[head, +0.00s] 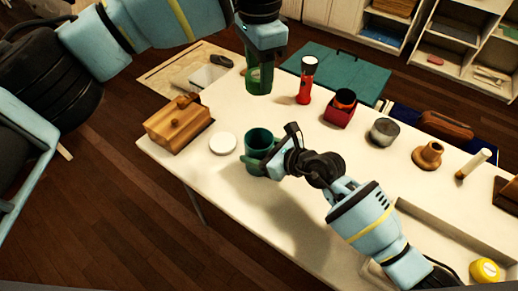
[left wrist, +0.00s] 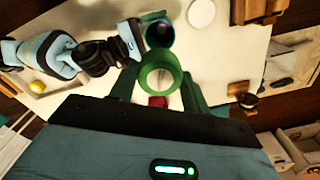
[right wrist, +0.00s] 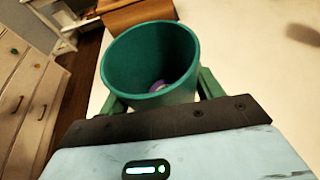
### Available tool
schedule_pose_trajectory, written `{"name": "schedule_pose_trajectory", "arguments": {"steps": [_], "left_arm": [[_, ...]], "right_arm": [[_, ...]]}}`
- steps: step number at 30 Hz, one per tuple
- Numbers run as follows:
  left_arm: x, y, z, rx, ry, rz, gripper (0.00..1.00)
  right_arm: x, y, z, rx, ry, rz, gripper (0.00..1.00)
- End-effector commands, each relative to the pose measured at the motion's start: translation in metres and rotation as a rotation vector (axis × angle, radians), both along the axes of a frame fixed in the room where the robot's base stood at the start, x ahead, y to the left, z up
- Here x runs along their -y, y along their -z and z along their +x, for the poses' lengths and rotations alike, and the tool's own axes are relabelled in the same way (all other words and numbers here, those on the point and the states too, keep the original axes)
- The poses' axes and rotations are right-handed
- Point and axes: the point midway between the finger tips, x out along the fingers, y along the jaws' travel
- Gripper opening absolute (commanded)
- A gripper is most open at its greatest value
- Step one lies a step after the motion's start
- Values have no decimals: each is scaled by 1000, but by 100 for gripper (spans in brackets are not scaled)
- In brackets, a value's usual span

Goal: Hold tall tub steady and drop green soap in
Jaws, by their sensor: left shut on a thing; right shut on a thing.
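The tall tub (head: 259,139) is a teal-green cup standing upright on the white table. My right gripper (head: 268,161) is shut on its wall, with a finger on each side in the right wrist view, where the tub (right wrist: 150,62) shows its open mouth. A small purple thing (right wrist: 158,86) lies at its bottom.
A white disc (head: 223,143) and a wooden box (head: 178,123) lie left of the tub. A red flashlight (head: 306,81), a red box (head: 340,110) and a grey tin (head: 384,132) stand to the right. The table's near left edge is clear.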

Motion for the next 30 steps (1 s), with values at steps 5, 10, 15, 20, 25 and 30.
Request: {"name": "schedule_pose_trajectory", "arguments": {"steps": [5,10,15,20,25,30], "left_arm": [[0,0,0,0,0,0,24],[0,2,0,-1,0,0,24],[0,12,0,-2,0,0,24],[0,22,0,-2,0,0,24],[0,32,0,-1,-1,0,24],[0,42,0,-2,0,-1,24]], "right_arm": [[0,0,0,-1,0,-1,42],[0,0,0,-1,0,-1,42],[0,0,0,-1,0,-1,42],[0,0,0,-1,0,-1,42],[0,0,0,-1,0,-1,42],[0,0,0,-1,0,-1,42]]}}
